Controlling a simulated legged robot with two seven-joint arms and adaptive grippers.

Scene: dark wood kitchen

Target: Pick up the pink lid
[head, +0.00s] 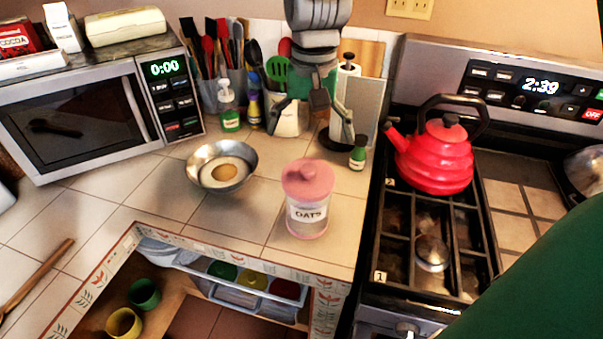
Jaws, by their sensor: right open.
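The pink lid (308,177) sits on top of a clear jar labelled OATS (307,222), which stands upright on the tiled counter near its front edge. The lid has a round knob on top. My right gripper (311,128) reaches in from the top of the head view. Its fingers are spread wide and pointing down, with nothing between them. It is apart from the lid, above and behind it in the picture. My left gripper is not in view.
A metal bowl (222,166) is left of the jar. A small green bottle (358,154) stands behind it to the right. A red kettle (436,158) is on the stove. A microwave (90,108) and utensils stand behind. Tiles around the jar are clear.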

